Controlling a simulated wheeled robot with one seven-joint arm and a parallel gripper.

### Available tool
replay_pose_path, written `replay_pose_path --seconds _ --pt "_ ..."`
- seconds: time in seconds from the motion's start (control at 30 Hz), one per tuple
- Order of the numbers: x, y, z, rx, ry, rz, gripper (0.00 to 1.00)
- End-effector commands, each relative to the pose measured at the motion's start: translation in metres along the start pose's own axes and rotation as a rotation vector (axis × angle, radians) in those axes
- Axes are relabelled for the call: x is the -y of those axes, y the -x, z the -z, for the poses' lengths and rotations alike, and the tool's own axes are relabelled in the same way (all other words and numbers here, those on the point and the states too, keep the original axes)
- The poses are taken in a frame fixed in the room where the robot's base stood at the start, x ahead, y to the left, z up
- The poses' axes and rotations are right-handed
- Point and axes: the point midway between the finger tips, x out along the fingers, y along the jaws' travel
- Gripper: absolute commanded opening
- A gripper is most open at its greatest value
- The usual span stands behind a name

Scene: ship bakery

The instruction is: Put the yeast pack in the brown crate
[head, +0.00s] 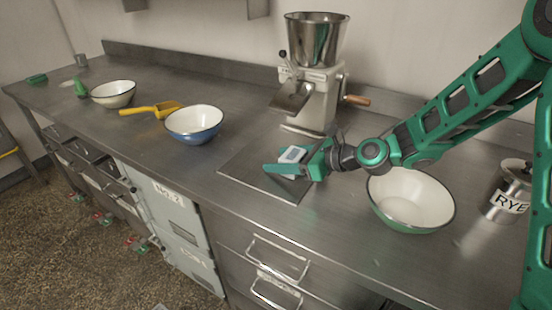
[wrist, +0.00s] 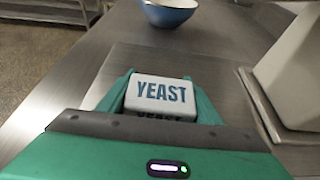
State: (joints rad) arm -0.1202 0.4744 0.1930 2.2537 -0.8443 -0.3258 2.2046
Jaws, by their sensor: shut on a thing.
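The yeast pack (wrist: 161,93) is a small white block with blue "YEAST" lettering, held between the fingers of my gripper (wrist: 160,100) in the wrist view. In the head view the pack (head: 291,155) shows at the tip of my green gripper (head: 290,164), over the flat metal plate on the counter in front of the mill. My gripper is shut on the pack. I cannot tell whether the pack touches the plate. No brown crate shows in either view.
A steel grain mill (head: 316,75) stands behind the gripper. A blue bowl (head: 194,124), a yellow scoop (head: 152,109) and a white bowl (head: 113,94) are to the left. A green bowl (head: 410,199) and a RYE canister (head: 508,192) are to the right. The front counter strip is clear.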

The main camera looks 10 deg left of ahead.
Motion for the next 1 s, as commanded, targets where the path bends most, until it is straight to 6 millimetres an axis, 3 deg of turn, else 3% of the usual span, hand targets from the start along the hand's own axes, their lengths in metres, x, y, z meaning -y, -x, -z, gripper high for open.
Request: replay_pose_path --seconds 0.07,0.1,0.17,0.2,0.57,0.77,1.0 --pt "0.0 -0.001 0.001 0.0 0.0 0.0 0.31" --pt "0.0 -0.001 0.002 0.0 0.0 0.0 0.61" --pt "0.0 -0.001 0.001 0.0 0.001 0.0 0.75" --pt "0.0 -0.001 0.001 0.0 0.0 0.0 0.77" --pt "0.0 0.003 -0.001 0.0 0.0 0.001 0.77" --pt "0.001 0.031 -0.001 0.001 0.0 0.003 0.77" --pt "0.001 0.08 -0.001 0.0 0.001 0.004 0.77"
